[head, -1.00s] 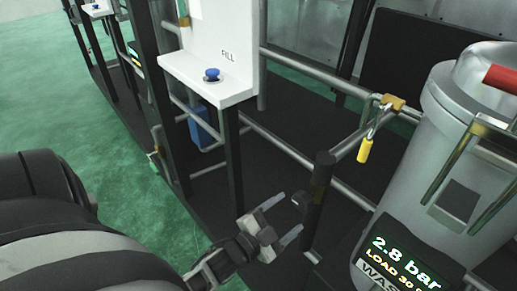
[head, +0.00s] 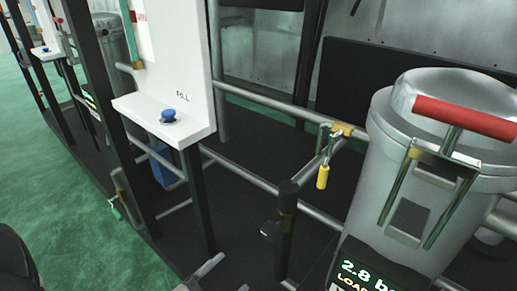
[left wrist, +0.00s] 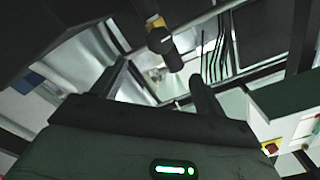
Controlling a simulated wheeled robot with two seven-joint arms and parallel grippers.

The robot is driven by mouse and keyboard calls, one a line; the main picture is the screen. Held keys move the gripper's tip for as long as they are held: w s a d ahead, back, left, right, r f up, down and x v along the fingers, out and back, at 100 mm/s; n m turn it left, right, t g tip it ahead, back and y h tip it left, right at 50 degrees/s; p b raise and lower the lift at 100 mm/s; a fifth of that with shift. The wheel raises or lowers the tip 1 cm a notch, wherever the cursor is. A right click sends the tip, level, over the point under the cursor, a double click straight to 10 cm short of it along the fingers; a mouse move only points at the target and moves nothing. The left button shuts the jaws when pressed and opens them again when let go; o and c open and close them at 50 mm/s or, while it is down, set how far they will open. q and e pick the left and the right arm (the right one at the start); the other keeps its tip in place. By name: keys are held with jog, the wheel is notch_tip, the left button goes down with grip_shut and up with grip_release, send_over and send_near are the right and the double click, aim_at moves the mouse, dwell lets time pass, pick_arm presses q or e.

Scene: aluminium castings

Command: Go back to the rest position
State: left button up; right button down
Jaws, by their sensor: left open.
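My left gripper (head: 231,273) shows only by its fingertips at the bottom edge of the head view. The rest of it is cut off by the frame. In the left wrist view its two dark fingers (left wrist: 160,78) stand apart with nothing held between them. In the head view it is left of and below a dark upright post (head: 286,220) with a lever. I cannot tell the exact gap to the post. My right gripper is in neither view.
A white panel with a blue button (head: 169,116) stands left of centre. A grey vessel (head: 430,160) with a red handle (head: 465,117) and a display (head: 360,278) stands at right. A yellow-handled valve (head: 323,176) sits on the pipes. Green floor (head: 60,190) is open at left.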

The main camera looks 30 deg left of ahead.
pick_arm(q)
jog(key=d+r+n+g+p, duration=0.7)
jog(key=d+r+p, duration=0.4)
jog(key=shift+s+d+n+h, duration=0.3)
jog(key=shift+s+d+h, duration=0.05)
jog(key=shift+s+h, duration=0.05)
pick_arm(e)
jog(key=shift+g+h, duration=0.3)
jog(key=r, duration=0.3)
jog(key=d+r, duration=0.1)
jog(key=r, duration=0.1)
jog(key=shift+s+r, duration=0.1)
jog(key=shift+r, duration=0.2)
